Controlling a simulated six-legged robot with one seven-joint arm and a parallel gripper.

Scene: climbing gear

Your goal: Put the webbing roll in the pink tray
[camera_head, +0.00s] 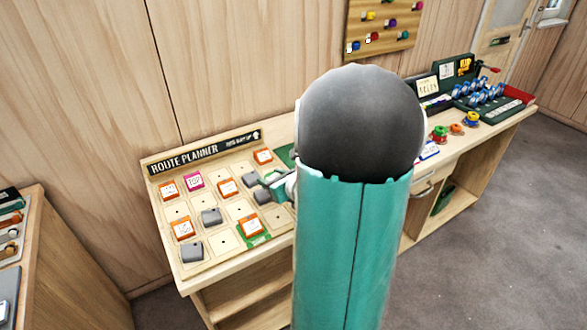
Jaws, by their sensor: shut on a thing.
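My teal arm with its dark grey joint fills the middle of the view and hides much of the bench behind it. A small part of my gripper (277,184) shows at the arm's left edge, over the route planner board. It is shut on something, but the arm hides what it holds. I cannot pick out the webbing roll. I see no pink tray; a small pink-edged tile (195,181) lies on the board, but it is not clearly a tray.
The route planner board (174,213) holds orange-edged tiles and grey blocks. Right of my arm, small coloured round items (456,128) and a dark green rack (487,108) stand on the bench. Another wooden unit (70,265) stands at left. Grey floor (500,230) is clear at right.

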